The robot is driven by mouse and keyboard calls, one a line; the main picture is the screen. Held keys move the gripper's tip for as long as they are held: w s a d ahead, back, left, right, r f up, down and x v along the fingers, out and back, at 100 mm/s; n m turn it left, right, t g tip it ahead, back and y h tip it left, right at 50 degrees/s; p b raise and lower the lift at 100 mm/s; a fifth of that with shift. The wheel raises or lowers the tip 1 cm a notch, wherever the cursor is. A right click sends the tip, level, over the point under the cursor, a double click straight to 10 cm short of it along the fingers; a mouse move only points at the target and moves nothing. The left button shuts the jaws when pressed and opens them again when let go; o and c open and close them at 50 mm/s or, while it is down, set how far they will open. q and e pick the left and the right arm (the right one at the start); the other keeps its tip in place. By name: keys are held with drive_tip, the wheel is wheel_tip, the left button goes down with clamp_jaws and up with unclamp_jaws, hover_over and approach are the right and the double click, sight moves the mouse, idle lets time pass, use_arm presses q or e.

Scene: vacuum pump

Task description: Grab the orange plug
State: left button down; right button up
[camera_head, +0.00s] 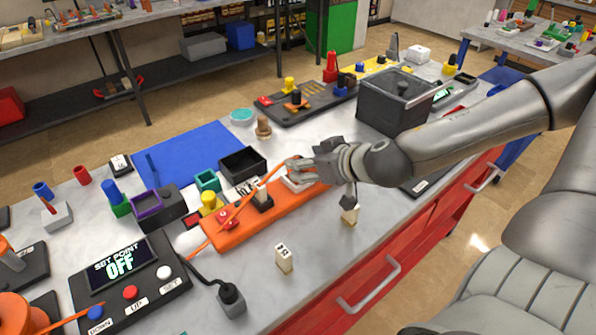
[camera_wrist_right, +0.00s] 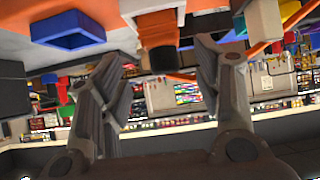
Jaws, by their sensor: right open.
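My right gripper (camera_head: 298,171) reaches in from the right, low over the orange base plate (camera_head: 240,229). It also shows in the right wrist view (camera_wrist_right: 158,72), its two fingers apart with nothing clasped. In that view an orange block with a dark end (camera_wrist_right: 158,28) lies just beyond the gap between the fingertips; it may be the orange plug, but I cannot tell for sure. An orange cable (camera_head: 254,188) rises from the plate towards the fingertips. The fingers partly hide what is there in the head view. My left gripper is not in view.
A black open box (camera_head: 243,164) and a yellow cylinder (camera_head: 209,201) stand beside the plate. A large grey bin (camera_head: 393,104) is behind my right arm. A small white block (camera_head: 284,258) stands in front. The set-point panel (camera_head: 130,282) is at lower left. A blue mat (camera_head: 190,150) is mostly bare.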

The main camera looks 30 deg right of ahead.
drive_tip(key=shift+w+a+f, duration=0.25)
drive_tip(key=shift+w+f, duration=0.45)
drive_tip(key=shift+f, duration=0.1)
drive_tip(key=shift+x, duration=1.15)
drive_tip(key=shift+r, duration=0.1)
drive_tip(key=c, duration=1.1)
